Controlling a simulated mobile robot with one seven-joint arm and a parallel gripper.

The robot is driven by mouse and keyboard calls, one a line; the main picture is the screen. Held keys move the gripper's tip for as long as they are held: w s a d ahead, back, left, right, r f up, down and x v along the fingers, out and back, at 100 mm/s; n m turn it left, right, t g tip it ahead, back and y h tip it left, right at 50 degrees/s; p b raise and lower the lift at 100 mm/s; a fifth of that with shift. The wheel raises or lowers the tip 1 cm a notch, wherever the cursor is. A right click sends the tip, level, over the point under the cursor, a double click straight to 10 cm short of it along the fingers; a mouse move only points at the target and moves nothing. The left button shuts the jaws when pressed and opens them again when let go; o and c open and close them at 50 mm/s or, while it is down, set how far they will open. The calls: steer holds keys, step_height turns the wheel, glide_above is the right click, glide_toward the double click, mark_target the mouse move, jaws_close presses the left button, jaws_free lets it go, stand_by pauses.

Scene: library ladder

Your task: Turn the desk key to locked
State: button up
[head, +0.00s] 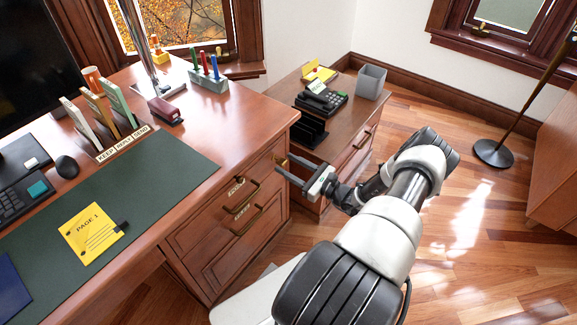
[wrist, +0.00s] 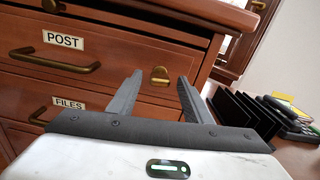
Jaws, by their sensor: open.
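The brass desk key (wrist: 159,76) is on the desk's drawer front, to the right of the POST drawer's handle. In the wrist view it appears between my two fingertips, with a gap on each side. Its bow looks wide and roughly level. In the head view my gripper (head: 283,164) reaches the desk's right front corner, and the key there is small and mostly hidden by the fingers. My gripper is open and empty, its fingers pointing at the drawer front. I cannot tell whether the tips are level with the key in depth.
The POST drawer (wrist: 62,40) and FILES drawer (wrist: 70,103) are closed, with brass handles (wrist: 52,61) sticking out. The desk top overhangs above. A side cabinet (head: 349,160) with a black rack (head: 308,128) and telephone (head: 322,100) stands to the right.

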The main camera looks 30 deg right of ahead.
steer(key=shift+w+a, duration=0.1)
steer(key=shift+w, duration=0.1)
steer(key=c, duration=1.1)
steer(key=shift+o, duration=0.2)
